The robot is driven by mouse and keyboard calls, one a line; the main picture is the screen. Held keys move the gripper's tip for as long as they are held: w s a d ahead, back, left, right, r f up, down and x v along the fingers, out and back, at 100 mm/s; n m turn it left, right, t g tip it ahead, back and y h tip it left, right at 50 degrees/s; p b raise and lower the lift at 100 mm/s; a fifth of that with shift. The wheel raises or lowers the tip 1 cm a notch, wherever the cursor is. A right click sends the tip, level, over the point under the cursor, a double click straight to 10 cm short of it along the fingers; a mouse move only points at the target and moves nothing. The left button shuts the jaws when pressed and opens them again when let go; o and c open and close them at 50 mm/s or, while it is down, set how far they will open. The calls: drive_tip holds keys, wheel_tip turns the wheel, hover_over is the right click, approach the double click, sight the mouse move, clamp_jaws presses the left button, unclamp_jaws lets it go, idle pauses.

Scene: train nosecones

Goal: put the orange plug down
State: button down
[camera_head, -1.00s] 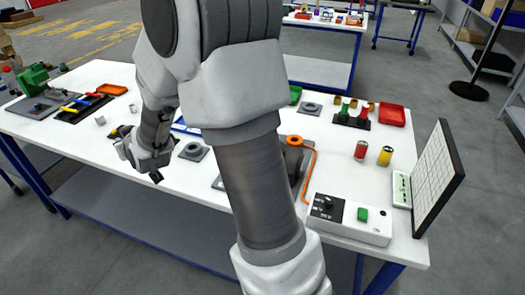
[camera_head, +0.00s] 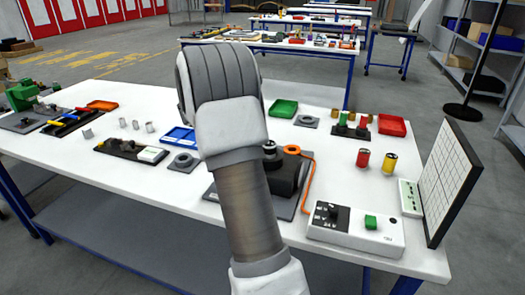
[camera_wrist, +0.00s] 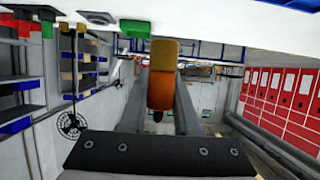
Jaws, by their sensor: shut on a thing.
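In the wrist view my gripper (camera_wrist: 163,80) is shut on the orange plug (camera_wrist: 161,88), a block with a yellowish end and an orange body between the two fingers. That view appears upside down, with the white table top along its upper edge and open room behind the plug. The plug appears apart from the table, but its exact height cannot be told. In the head view my arm crosses the middle of the table and hides the gripper and the plug.
The white table (camera_head: 75,170) holds a dark block (camera_head: 287,175) with an orange ring (camera_head: 291,150) and cord, a white control box (camera_head: 355,232), and an upright panel (camera_head: 452,185). Blue (camera_head: 178,137), green (camera_head: 283,108) and red (camera_head: 392,125) trays stand farther back. The front left is clear.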

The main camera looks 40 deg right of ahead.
drive_tip(key=s+d+f+m+g+h+b, duration=0.15)
drive_tip(key=s+d+m+g, duration=0.4)
drive_tip(key=d, duration=0.65)
drive_tip(key=shift+n, duration=0.35)
drive_tip(key=f+b, duration=0.2)
drive_tip(key=f, duration=0.3)
drive_tip(key=f+b, duration=0.1)
drive_tip(key=f, duration=0.4)
drive_tip(key=shift+s+a+f+b, duration=0.15)
drive_tip(key=shift+a+b, duration=0.05)
drive_tip(key=shift+b, duration=0.2)
drive_tip(key=c, duration=0.6)
unclamp_jaws()
drive_tip(key=shift+c, duration=0.2)
